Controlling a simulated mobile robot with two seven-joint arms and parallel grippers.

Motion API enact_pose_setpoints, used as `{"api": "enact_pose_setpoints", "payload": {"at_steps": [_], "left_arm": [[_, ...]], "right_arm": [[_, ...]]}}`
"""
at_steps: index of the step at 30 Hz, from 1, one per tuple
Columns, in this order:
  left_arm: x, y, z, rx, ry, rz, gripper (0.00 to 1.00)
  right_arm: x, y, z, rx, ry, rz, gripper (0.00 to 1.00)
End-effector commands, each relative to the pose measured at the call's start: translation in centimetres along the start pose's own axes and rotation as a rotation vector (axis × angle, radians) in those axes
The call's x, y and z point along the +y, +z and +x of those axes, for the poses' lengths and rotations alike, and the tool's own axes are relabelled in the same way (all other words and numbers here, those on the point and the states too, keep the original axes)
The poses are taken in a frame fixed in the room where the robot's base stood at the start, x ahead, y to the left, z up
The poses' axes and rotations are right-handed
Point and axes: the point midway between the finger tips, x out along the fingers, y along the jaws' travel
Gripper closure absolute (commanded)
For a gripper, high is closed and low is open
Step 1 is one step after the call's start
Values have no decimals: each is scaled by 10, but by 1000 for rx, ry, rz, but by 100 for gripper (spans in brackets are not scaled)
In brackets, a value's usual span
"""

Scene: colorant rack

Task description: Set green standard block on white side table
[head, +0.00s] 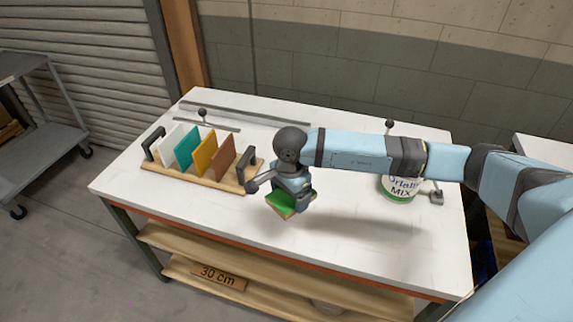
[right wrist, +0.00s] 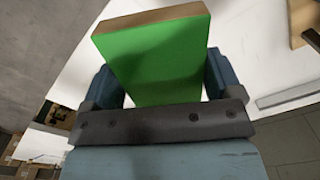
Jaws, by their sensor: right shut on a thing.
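The green block (head: 284,203) is a flat panel with a green face and wood-brown edges. In the right wrist view the block (right wrist: 160,58) sits between both fingers. My right gripper (head: 292,193) is shut on it and holds it tilted, apparently above the front middle of the white-topped table (head: 350,235). A second white surface (head: 540,150) shows at the right edge, partly hidden behind my right arm; I cannot tell whether it is the side table. My left gripper is not in view.
A wooden rack (head: 225,183) with black handles holds white, teal, yellow and brown panels, left of my gripper. A grey cart (head: 40,95) stands at far left. The table's front right is clear.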

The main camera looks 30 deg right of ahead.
Motion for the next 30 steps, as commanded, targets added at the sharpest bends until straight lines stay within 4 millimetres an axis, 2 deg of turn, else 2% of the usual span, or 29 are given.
{"api": "enact_pose_setpoints", "payload": {"at_steps": [1, 9, 21, 27, 30], "left_arm": [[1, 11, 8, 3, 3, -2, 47], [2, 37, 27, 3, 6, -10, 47], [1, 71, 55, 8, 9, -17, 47], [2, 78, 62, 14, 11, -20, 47], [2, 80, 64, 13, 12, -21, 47]], "right_arm": [[-7, -7, 5, 0, -4, 140, 40], [-34, -37, -11, -2, -4, 937, 40], [-58, -76, -42, -5, -4, 2072, 40], [-62, -87, -57, -5, -2, 2453, 40], [-63, -90, -61, -3, -1, 2552, 40]]}}
